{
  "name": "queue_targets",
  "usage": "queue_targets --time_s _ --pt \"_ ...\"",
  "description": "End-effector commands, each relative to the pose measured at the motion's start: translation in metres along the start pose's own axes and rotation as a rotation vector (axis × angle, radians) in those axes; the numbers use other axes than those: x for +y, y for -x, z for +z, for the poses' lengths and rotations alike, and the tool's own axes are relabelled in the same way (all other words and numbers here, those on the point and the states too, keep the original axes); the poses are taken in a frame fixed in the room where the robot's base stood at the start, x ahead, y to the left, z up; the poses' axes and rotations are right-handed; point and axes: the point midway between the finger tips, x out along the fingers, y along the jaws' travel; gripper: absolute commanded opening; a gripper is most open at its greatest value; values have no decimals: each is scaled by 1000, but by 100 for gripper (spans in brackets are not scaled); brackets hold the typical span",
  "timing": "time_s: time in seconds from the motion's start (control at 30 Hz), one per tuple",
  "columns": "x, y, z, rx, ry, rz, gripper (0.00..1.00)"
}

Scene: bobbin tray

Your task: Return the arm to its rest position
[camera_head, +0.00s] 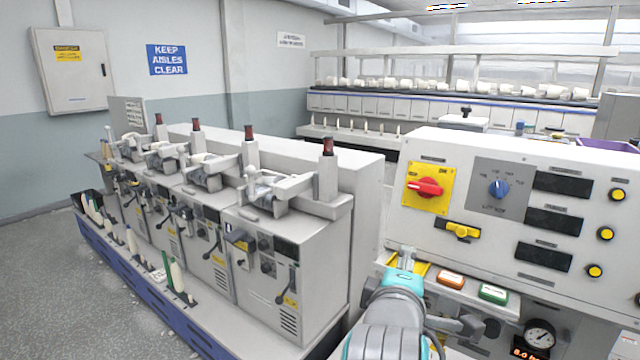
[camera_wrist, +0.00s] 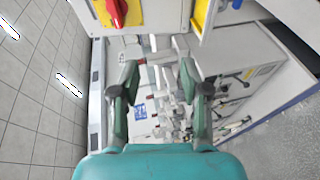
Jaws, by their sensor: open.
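My gripper (camera_wrist: 160,82) is open in the wrist view, with its two dark green fingers apart and nothing between them. The wrist view is turned on its side, with ceiling tiles on the left and the floor on the right. Beyond the fingers are the winding machines and the wall. In the head view my arm (camera_head: 390,315) reaches up from the bottom, in front of the control panel (camera_head: 470,210). The fingers cannot be made out there.
The panel carries a red rotary switch (camera_head: 425,187) on a yellow plate, a blue knob (camera_head: 499,189) and several yellow buttons. Below are an orange button (camera_head: 450,280), a green button (camera_head: 493,293) and a gauge (camera_head: 540,335). A row of winding machines (camera_head: 270,290) stands left. Grey floor (camera_head: 60,270) is clear.

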Motion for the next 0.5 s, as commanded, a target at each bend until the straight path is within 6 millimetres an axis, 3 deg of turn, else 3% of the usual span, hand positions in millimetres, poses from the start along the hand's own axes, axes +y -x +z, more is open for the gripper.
queue_targets --time_s 0.27,0.5 --pt "-85 -11 19 59 -54 0 46" --pt "-157 -4 40 125 -140 -18 46"
